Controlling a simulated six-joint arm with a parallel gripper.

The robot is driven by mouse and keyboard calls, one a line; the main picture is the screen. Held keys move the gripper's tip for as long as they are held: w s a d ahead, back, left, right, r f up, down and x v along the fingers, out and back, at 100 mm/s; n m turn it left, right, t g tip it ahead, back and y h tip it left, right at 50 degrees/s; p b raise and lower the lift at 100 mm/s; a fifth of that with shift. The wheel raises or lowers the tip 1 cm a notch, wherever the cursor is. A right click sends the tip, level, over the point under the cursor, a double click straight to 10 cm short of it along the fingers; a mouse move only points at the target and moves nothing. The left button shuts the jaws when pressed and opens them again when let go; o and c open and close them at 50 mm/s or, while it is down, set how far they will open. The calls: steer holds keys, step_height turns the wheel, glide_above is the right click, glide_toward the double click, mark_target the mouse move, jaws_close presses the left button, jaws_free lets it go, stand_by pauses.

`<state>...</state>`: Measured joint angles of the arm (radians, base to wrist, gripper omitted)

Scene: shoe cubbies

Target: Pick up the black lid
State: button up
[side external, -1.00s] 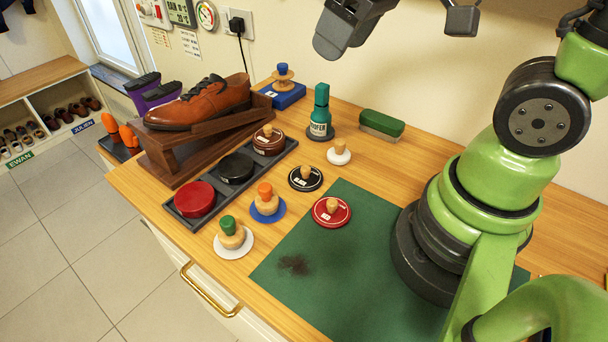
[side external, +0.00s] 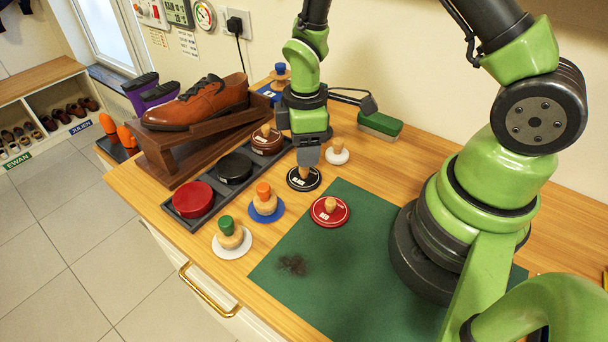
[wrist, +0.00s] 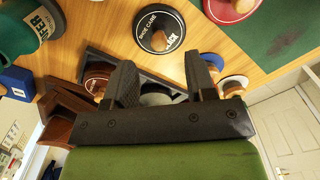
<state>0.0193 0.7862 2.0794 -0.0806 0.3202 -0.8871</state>
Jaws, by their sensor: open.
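The black lid (side external: 304,181) is a round black disc with white lettering and a wooden knob, lying on the wooden bench by the green mat. It shows at the top of the wrist view (wrist: 155,38), lettering readable. My gripper (side external: 308,157) points down just above the lid in the side view and partly covers its knob. In the wrist view my gripper (wrist: 161,68) has its two fingers spread with nothing between them, and the lid appears beyond the fingertips.
A red lid (side external: 322,219) and a white-based knob (side external: 338,158) are close by. A grey tray (side external: 217,181) holds red, black and brown tins to the left. Green- and orange-topped knobs stand in front. A brush (side external: 380,125) is behind right. The green mat (side external: 350,260) is mostly clear.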

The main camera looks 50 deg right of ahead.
mark_target(304, 173)
steer(key=shift+w+f, duration=0.1)
steer(key=shift+f, duration=2.65)
steer(key=shift+c, duration=0.5)
jaws_close()
